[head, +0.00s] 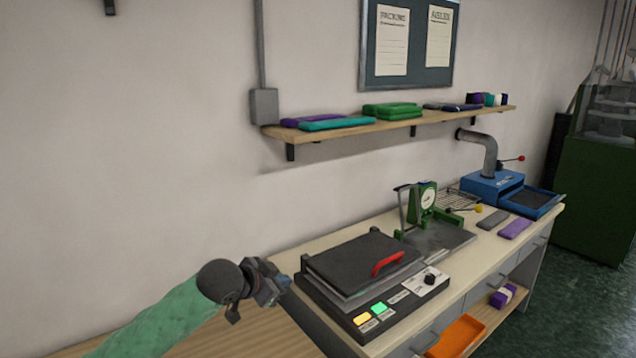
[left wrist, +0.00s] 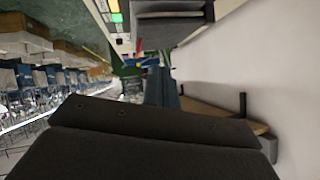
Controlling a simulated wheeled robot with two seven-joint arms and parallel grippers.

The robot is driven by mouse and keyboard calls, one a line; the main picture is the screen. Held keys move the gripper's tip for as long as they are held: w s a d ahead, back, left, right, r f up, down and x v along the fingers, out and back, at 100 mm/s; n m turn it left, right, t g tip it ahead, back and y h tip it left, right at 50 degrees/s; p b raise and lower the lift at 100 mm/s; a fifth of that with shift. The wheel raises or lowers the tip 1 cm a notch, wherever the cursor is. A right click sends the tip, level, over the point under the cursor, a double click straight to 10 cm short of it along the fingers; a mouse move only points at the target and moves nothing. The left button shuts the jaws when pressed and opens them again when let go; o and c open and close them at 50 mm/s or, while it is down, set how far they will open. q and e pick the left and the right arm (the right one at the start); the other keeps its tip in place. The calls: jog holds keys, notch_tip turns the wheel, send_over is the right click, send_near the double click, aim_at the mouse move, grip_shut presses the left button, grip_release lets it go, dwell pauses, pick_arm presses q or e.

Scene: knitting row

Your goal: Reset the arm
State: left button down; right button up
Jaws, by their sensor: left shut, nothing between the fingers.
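My left arm comes in from the lower left of the head view in a green sleeve. Its gripper (head: 268,284) is shut and empty, just left of the black press. The press (head: 362,262) has a closed lid with a red handle, and lit yellow and green buttons on its front panel. In the left wrist view the gripper's dark body fills the bottom, and part of the press (left wrist: 168,28) shows at the top. My right gripper is in neither view.
A bench (head: 480,262) runs along the wall, with a green gauge device (head: 422,200) and a blue machine (head: 497,186) on it. A wall shelf (head: 390,124) with folded knit pieces hangs above. An orange tray (head: 456,337) sits below. The wall side above my left arm is clear.

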pick_arm(q)
jog(key=s+a+f+n+y+b, duration=0.2)
jog(key=s+a+f+n+y, duration=0.1)
jog(key=s+f, duration=0.4)
jog(key=s+a+f+n+y+b, duration=0.2)
jog(key=s+a+f+n+y, duration=0.1)
jog(key=s+f, duration=0.4)
jog(key=s+f+n+g+b, duration=0.3)
jog(key=s+f+g+b, duration=0.2)
jog(key=s+f, duration=2.3)
jog(key=shift+s+d+f+g+h, duration=0.2)
jog(key=shift+s+d+g+h, duration=0.15)
jog(key=shift+s+g, duration=0.65)
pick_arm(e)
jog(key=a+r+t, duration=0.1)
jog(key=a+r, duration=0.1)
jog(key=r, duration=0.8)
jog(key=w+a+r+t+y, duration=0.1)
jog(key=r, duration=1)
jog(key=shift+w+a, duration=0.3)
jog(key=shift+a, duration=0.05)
